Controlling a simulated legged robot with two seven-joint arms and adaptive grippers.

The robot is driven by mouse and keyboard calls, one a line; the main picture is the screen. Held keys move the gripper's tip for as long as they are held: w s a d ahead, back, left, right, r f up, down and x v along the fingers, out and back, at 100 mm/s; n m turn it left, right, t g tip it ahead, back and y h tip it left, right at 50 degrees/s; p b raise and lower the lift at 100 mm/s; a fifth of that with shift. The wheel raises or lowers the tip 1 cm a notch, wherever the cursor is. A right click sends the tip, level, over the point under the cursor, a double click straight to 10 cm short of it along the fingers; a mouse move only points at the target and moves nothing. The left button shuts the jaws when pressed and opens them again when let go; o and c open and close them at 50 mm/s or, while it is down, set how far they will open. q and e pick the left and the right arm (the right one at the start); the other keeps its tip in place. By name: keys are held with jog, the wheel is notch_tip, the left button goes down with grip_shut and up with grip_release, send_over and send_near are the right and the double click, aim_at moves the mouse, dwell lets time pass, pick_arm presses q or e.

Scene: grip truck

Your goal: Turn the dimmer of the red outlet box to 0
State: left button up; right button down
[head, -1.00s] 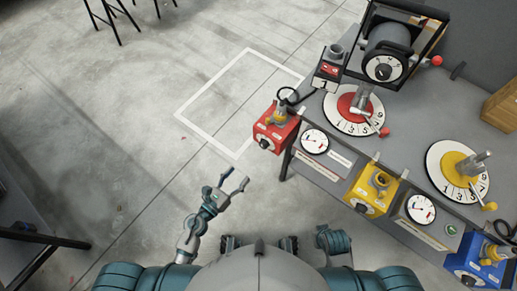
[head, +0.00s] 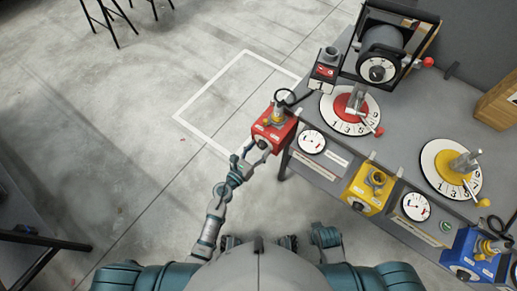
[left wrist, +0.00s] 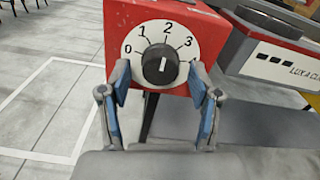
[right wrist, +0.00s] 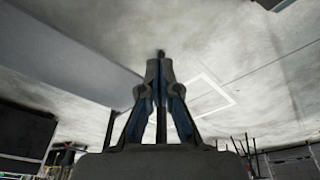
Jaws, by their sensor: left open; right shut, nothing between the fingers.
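The red outlet box (head: 275,128) sits at the near left corner of the grey table. Its black dimmer knob (left wrist: 161,64) is on a white dial (left wrist: 132,45) marked 0 to at least 3, with 0 at the left. The knob's white mark points roughly up, near 2. My left gripper (head: 254,154) is open in front of the dial. In the left wrist view its fingers (left wrist: 159,78) stand either side of the knob, apart from each other; I cannot tell whether they touch it. My right gripper (right wrist: 160,62) is shut and empty, pointing at the floor area.
A yellow outlet box (head: 367,190) and a blue one (head: 474,258) stand farther right along the table (head: 425,130). White gauges (head: 312,142) lie between the boxes. A red-centred numbered dial (head: 349,110) and a winch drum (head: 380,55) are behind.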

pick_arm(q)
jog(key=c, duration=1.1)
jog(key=shift+c, duration=0.2)
pick_arm(e)
jog(key=shift+w, duration=0.15)
pick_arm(q)
jog(key=shift+r+n, duration=0.1)
jog(key=shift+n, duration=0.3)
jog(key=n+p, duration=0.4)
jog(key=n, duration=0.5)
jog(key=shift+r, duration=0.15)
jog(key=n+p, duration=0.1)
jog(key=n, duration=0.1)
jog(key=shift+n, duration=0.4)
jog(key=shift+a+n+p, duration=0.1)
jog(key=shift+n+p, duration=0.7)
jog(key=shift+n, duration=1)
pick_arm(e)
jog(key=s+f, duration=0.3)
jog(key=f, duration=0.5)
jog(key=s+f, duration=0.3)
jog(key=f, duration=0.4)
jog(key=shift+s+d+f+g, duration=0.3)
jog(key=shift+s+d+f, duration=0.05)
jog(key=shift+s+d, duration=0.05)
